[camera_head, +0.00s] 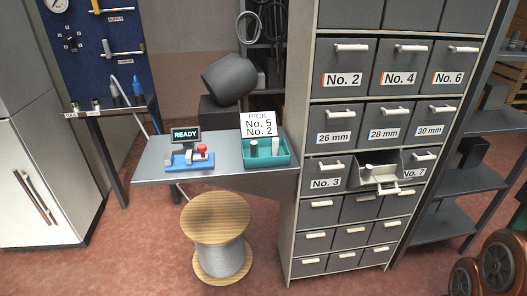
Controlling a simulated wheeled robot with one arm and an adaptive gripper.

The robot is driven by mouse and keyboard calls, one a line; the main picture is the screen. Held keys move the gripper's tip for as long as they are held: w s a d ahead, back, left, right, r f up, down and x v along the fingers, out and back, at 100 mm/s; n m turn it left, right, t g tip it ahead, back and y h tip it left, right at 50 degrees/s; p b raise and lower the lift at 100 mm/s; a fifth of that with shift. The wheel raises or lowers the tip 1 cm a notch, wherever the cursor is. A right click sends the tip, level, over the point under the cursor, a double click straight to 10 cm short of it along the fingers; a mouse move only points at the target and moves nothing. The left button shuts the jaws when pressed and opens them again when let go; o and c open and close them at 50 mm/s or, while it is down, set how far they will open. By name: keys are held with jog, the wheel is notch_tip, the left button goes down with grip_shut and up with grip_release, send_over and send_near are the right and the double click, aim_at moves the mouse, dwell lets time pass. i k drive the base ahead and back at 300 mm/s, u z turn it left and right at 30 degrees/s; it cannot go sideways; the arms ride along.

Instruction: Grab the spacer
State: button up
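No part of my gripper shows in the head view. One drawer of the grey cabinet, the open drawer (388,184) between No. 3 and No. 7, is pulled out. A small grey cylindrical piece (367,171) stands in its left part; it may be the spacer. A teal tray (266,162) on the bench holds a dark grey cylinder (253,149) and a whiter, taller one (275,146). No label names any of these pieces as the spacer.
A sign (258,126) reads "PICK No. 5 No. 2". A device (188,148) with a "READY" screen stands on the bench (225,152). A cable spool (218,240) stands before the bench, left of the cabinet (296,180). Wheels (497,263) show at lower right. Red floor is clear at lower left.

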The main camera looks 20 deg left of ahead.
aim_at(254, 144)
jog(key=u, duration=0.55)
jog(key=k, duration=0.65)
jog(key=u, duration=1.2)
jog(key=i, duration=0.9)
jog(key=u, duration=0.45)
jog(key=i, duration=0.95)
jog(key=z, duration=0.75)
jog(key=i, duration=0.8)
jog(key=z, duration=0.55)
